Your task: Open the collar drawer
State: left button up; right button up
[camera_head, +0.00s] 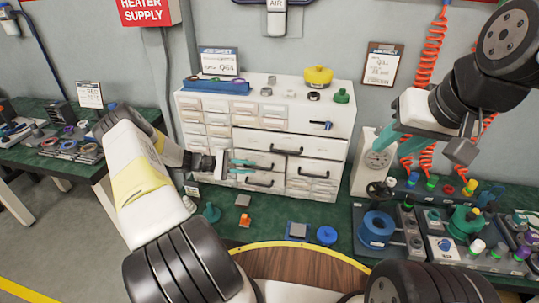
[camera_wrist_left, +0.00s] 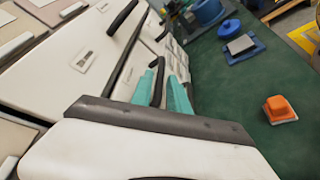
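A white cabinet of drawers (camera_head: 215,115) stands on the green bench. Its wider drawers have dark bar handles, including an upper one (camera_head: 287,151), a middle one (camera_head: 258,166) and a lower one (camera_head: 259,183). The drawers look shut; I cannot read which is the collar drawer. My left gripper (camera_head: 244,167) is at the cabinet front by the middle handle, teal fingers apart. In the left wrist view, a dark handle (camera_wrist_left: 157,84) shows between the fingers of this gripper (camera_wrist_left: 163,85); contact is unclear. My right gripper (camera_head: 399,142) is open and empty, right of the cabinet.
An orange part (camera_head: 245,220), a grey block on a blue base (camera_head: 298,231) and a blue disc (camera_head: 327,235) lie in front of the cabinet. A blue spool (camera_head: 377,229) and several fittings crowd the right side. Green bench between them is partly free.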

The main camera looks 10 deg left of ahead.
aim_at(256, 168)
pick_arm(q)
jog(key=x, duration=0.5)
grip_shut()
dwell(1.4)
